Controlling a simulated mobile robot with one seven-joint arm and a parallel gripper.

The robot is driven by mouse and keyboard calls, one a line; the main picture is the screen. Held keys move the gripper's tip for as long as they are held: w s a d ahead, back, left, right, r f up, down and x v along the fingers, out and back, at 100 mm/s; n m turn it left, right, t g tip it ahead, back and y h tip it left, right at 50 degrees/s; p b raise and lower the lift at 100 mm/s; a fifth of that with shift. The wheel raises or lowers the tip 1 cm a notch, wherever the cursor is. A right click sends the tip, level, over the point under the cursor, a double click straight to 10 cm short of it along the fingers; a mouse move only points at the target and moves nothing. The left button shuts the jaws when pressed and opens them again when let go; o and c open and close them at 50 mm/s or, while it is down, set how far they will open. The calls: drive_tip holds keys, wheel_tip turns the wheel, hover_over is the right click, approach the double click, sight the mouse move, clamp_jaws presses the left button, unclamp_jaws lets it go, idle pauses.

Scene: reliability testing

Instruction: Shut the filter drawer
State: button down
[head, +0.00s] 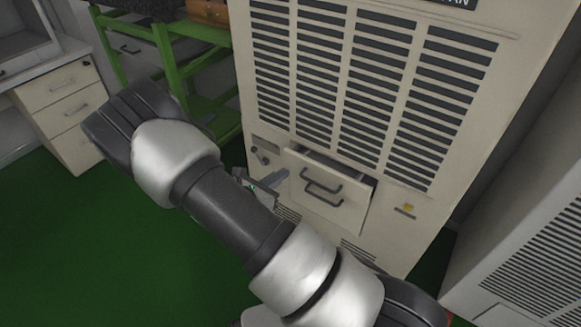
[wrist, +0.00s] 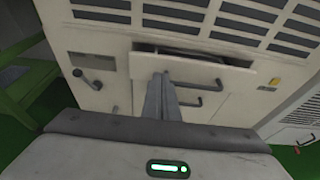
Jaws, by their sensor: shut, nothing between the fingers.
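The filter drawer (head: 347,187) is a cream front with a dark bar handle, low on a large cream cabinet. It stands partly pulled out, with a dark gap along its top edge. In the wrist view the drawer front (wrist: 142,66) spans the middle, with its handle to the right of my fingers. My gripper (head: 284,175) is shut and empty, with its fingers pointing at the left part of the drawer front. In the wrist view my gripper (wrist: 166,78) overlaps the front; I cannot tell whether the tips touch it.
The cabinet (head: 395,20) has slatted vents above the drawer. A second dark handle (head: 324,200) sits just below. A latch handle (wrist: 87,79) is to the left. A green rack (head: 175,50) and a white drawer unit (head: 70,110) stand left. The green floor is clear at lower left.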

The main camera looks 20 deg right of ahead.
drive_tip(key=c, duration=2.5)
unclamp_jaws()
drive_tip(key=p+v, duration=0.1)
drive_tip(key=v, duration=0.4)
drive_tip(key=shift+s+a+r, duration=0.1)
drive_tip(key=shift+a+r, duration=0.1)
drive_tip(key=o, duration=0.4)
drive_tip(key=shift+s+d+f, duration=0.15)
drive_tip(key=shift+s+f, duration=0.05)
drive_tip(key=s+d+f+m+g+y, duration=0.1)
drive_tip(key=s+d+f+g+y, duration=0.1)
drive_tip(key=s+d+f+g, duration=0.35)
drive_tip(key=s+d+f+m+g+y, duration=0.1)
drive_tip(key=s+d+f+g+y, duration=0.25)
drive_tip(key=d+f, duration=0.4)
drive_tip(key=s+a+f+y, duration=0.1)
drive_tip(key=s+f+y, duration=0.1)
drive_tip(key=s+f, duration=0.25)
drive_tip(key=m+t+y+p, duration=0.2)
drive_tip(key=m+t+y, duration=0.65)
drive_tip(key=t, duration=0.65)
approach(318, 184)
drive_tip(key=b+x, duration=0.1)
drive_tip(key=x, duration=0.4)
drive_tip(key=b+x, duration=0.1)
drive_tip(key=x, duration=0.4)
drive_tip(key=shift+w+f+b, duration=0.25)
drive_tip(key=shift+f+b, duration=0.05)
